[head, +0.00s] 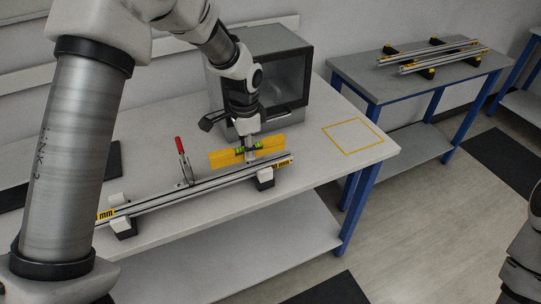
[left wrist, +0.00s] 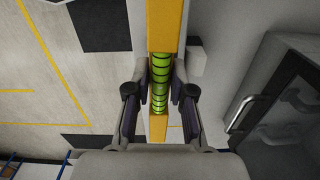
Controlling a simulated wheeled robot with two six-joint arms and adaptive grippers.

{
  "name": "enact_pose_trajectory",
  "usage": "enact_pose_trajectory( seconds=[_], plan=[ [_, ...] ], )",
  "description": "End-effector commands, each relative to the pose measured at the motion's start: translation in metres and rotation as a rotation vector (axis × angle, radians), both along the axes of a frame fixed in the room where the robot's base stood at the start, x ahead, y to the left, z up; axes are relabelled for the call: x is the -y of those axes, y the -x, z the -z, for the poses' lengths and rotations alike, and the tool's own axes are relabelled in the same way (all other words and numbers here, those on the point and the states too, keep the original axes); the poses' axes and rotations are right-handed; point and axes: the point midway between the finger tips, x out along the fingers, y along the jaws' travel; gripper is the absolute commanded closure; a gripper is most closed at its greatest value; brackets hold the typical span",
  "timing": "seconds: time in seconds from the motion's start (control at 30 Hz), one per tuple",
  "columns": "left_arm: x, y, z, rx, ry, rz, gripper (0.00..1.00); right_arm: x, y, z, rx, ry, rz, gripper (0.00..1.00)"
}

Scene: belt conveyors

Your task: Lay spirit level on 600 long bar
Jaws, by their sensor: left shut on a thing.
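The yellow spirit level (head: 220,158) has green vials and is roughly in line with the long bar. My left gripper (head: 249,150) points down and is shut on its middle. In the left wrist view the gripper (left wrist: 159,90) has one finger on each side of the level (left wrist: 165,28), around the green vial part. The long metal bar (head: 205,187), with yellow "mm" labels at its ends, lies on two supports. The level shows at the bar's right half, just above or behind it; I cannot tell whether they touch. My right gripper is out of view.
A red-handled clamp (head: 183,160) stands beside the bar, left of the level. A grey cabinet with a dark door (head: 275,80) is behind my left gripper. A yellow-outlined square (head: 352,122) on the bench is empty. Several bars (head: 430,58) lie on the far table.

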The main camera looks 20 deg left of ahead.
Motion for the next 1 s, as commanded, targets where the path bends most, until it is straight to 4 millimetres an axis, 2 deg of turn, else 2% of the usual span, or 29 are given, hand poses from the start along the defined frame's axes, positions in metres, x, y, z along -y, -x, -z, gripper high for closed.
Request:
enact_pose_trajectory(
  seconds=[0.03,0.1,0.23,0.47,0.73,1.0],
  plan=[
    [-0.013,0.000,-0.007,0.000,0.004,0.007,1.00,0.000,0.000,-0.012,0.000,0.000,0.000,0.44],
    [-0.028,0.002,-0.007,0.001,0.004,-0.002,1.00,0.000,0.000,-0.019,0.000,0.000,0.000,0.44],
    [-0.039,0.008,-0.002,0.001,-0.001,-0.042,1.00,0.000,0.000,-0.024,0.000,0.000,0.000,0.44],
    [-0.039,0.008,0.017,0.003,-0.003,-0.044,1.00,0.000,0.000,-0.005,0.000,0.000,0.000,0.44],
    [-0.039,0.008,0.049,0.004,-0.002,-0.044,1.00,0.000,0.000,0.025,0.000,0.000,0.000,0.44],
    [-0.038,0.008,0.057,0.004,-0.002,-0.044,1.00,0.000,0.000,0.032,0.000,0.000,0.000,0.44]
  ],
)
